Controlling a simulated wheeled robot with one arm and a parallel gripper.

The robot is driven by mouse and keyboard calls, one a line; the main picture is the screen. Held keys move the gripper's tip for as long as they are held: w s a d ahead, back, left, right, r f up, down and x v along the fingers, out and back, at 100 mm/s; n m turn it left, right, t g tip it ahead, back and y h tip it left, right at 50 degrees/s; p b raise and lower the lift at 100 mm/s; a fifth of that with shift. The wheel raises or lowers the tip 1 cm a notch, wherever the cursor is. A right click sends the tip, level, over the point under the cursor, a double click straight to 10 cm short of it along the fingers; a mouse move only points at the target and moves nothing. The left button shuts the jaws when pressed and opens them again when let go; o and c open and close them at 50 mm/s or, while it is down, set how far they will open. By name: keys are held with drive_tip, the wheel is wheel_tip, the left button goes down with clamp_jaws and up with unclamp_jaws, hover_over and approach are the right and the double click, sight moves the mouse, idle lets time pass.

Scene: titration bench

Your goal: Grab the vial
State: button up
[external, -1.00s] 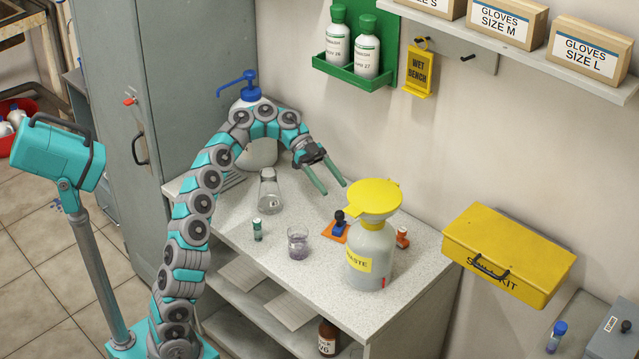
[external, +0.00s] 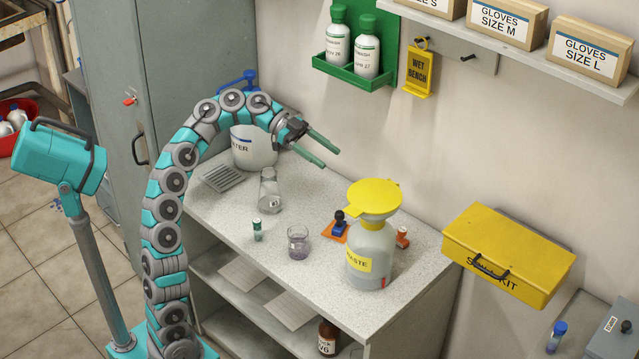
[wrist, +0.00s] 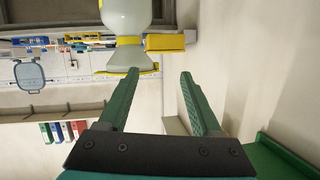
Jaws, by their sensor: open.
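A small vial with a green cap (external: 257,230) stands upright on the bench top, left of a beaker with purple liquid. My gripper (external: 331,158) is open and empty. It is high above the bench, toward the back wall, well up and to the right of the vial. In the wrist view my two green fingers (wrist: 160,74) are spread with nothing between them. The vial cannot be made out in the wrist view. A blue-capped tube (external: 556,337) stands apart at the far lower right.
The beaker (external: 298,243), glass flask (external: 270,191), waste bottle (external: 368,254) with yellow funnel and orange-topped item (external: 402,238) stand on the bench (external: 325,282). A green bottle rack (external: 345,78) hangs behind. Bench space in front of the vial is clear.

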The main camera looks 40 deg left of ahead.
drive_tip(key=s+a+r+n+t+y+b, duration=0.1)
drive_tip(key=s+r+n+t, duration=0.45)
drive_tip(key=r+t, duration=0.35)
drive_tip(key=n+t+y+b, duration=0.2)
drive_tip(key=n+y+b, duration=0.2)
drive_tip(key=y, duration=0.1)
hover_over(254, 227)
drive_tip(key=r+x, duration=0.1)
drive_tip(key=x, duration=0.2)
wheel_tip(254, 227, down, 10)
drive_tip(key=s+f+n+y+b, duration=0.1)
drive_tip(key=f, duration=0.5)
drive_tip(key=s+a+f+n+y+b, duration=0.1)
drive_tip(key=s+f, duration=0.1)
drive_tip(key=f, duration=0.4)
drive_tip(key=s+a+f+n+y+b, duration=0.1)
drive_tip(key=s+f+n, duration=0.1)
drive_tip(key=f, duration=0.4)
drive_tip(key=shift+s+a+y, duration=0.25)
drive_tip(key=shift+y, duration=0.15)
drive_tip(key=shift+w+f+g, duration=0.1)
drive_tip(key=shift+f+g, duration=0.2)
drive_tip(key=shift+f, duration=0.1)
drive_tip(key=shift+x, duration=1.2)
